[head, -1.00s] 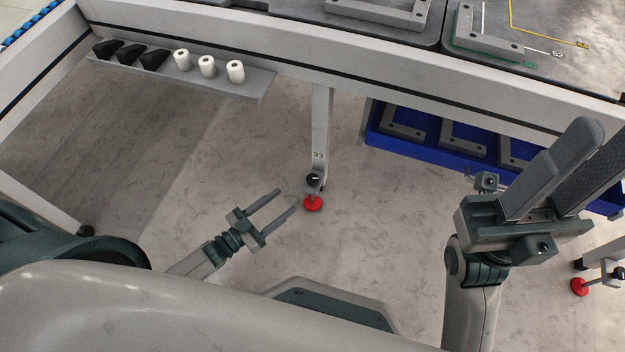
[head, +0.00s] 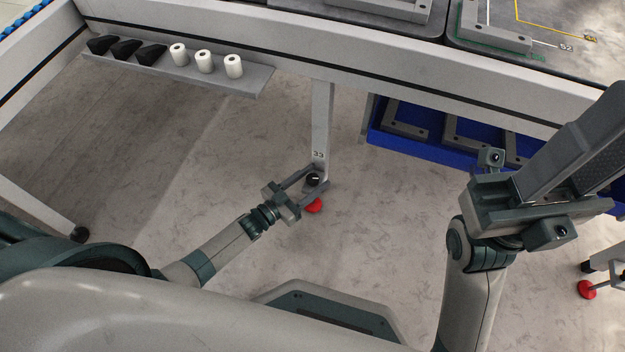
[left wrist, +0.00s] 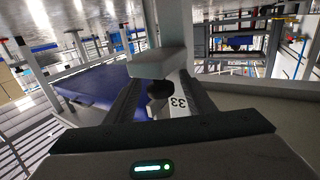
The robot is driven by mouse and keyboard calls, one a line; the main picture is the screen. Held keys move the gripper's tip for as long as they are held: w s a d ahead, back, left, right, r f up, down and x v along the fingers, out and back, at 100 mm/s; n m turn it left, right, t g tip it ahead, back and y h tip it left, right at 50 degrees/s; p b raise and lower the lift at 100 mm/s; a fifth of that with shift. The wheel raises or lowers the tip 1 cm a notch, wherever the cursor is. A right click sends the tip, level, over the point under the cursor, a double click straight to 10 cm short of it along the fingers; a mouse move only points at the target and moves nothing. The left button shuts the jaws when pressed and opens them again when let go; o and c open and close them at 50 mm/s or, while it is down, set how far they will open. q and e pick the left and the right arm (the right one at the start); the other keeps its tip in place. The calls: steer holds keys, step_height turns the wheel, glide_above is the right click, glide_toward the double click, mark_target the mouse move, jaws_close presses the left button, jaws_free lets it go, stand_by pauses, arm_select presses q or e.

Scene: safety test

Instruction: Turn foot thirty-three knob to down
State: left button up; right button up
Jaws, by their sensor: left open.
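The table leg (head: 321,125) marked 33 runs down to a small black knob (head: 313,179) with a light mark on its face. A red foot (head: 314,205) is below it on the floor. My left gripper (head: 319,175) is open, with one finger on each side of the knob. I cannot tell whether either finger touches it. In the left wrist view the dark knob (left wrist: 158,89) shows between the fingers, beside the 33 label (left wrist: 179,104). My right gripper (head: 575,150) is raised at the right, away from the leg; its finger gap is unclear.
A shelf (head: 262,82) under the table edge holds black pieces and white rolls. A blue bin (head: 405,145) with grey brackets hangs right of the leg. Another red foot (head: 586,290) stands at the far right.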

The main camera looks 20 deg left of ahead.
arm_select(q)
steer(key=c, duration=1.1)
steer(key=shift+o, duration=0.2)
